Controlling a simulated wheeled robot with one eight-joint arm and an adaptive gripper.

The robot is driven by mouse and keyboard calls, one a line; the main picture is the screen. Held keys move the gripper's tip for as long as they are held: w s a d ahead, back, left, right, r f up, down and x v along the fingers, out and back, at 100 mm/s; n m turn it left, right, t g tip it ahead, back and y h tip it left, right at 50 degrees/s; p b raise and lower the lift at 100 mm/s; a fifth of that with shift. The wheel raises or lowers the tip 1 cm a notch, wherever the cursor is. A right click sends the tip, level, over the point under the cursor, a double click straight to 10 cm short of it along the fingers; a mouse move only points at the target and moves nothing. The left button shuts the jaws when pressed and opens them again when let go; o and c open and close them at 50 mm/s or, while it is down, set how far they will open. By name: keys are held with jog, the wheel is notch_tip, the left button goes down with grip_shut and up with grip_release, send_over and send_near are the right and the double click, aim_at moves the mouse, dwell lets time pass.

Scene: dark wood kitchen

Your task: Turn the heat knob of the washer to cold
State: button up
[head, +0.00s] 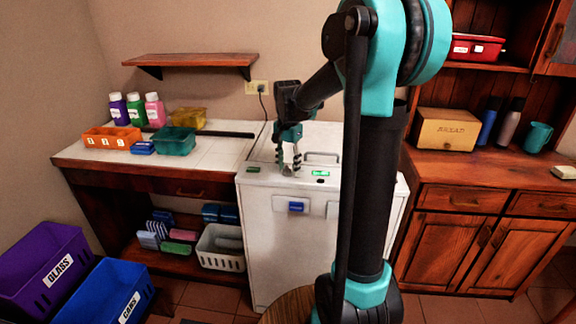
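The white washer (268,240) stands in the middle, between the tiled counter and the wooden cabinet. Its top front strip has a small green display (253,169) at the left and another green display (320,173) right of centre. My gripper (289,168) points down at this strip, between the two displays. A small greyish shape, perhaps the heat knob (289,173), shows at the fingertips. The knob's setting and any markings are too small to read. The two fingers show slightly apart, but I cannot tell whether they touch or grip the knob.
My arm hides the washer's right part. The counter (215,146) at left holds bottles (136,110), an orange box (112,137) and a teal basket (174,141). A shelf (188,60) hangs above. Purple (22,262) and blue (92,300) bins stand at lower left.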

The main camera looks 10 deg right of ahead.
jog(key=c, duration=0.8)
jog(key=shift+c, duration=0.2)
jog(key=shift+n, duration=0.4)
jog(key=n, duration=0.4)
jog(key=shift+n, duration=0.3)
jog(key=n, duration=0.5)
jog(key=shift+n, duration=0.3)
jog(key=n, duration=1.2)
jog(key=shift+n, duration=0.4)
